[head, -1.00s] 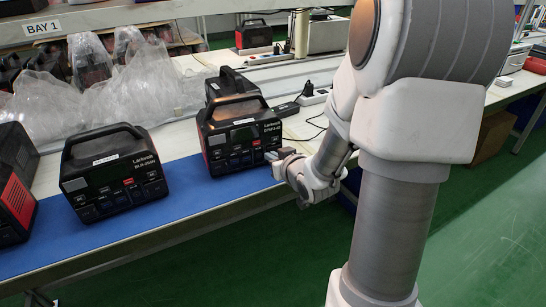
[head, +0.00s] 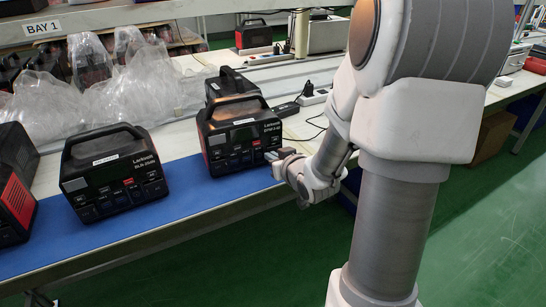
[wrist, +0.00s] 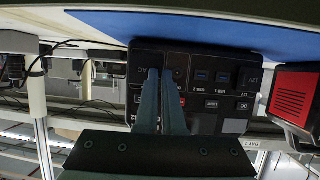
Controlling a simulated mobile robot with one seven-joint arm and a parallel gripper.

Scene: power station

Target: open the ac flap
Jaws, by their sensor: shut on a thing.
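The black power station (head: 243,134) with a carry handle stands at the right end of the blue mat (head: 170,212), its front panel facing me. In the wrist view the panel (wrist: 232,124) appears turned, with blue USB ports and a 12V socket to the right of my fingers. My gripper (head: 280,156) is at the panel's lower right corner. In the wrist view my gripper's two fingers (wrist: 164,72) reach the panel beside the AC label, close together, shut on the AC flap. The fingers hide the flap itself, so how far it stands open cannot be told.
Another power station (head: 113,174) stands to the left on the mat, and a red-sided one (head: 14,190) at the far left. Clear plastic bags (head: 110,90) lie behind. A power strip (head: 312,96) and cables lie behind my gripper. The green floor (head: 240,260) in front is clear.

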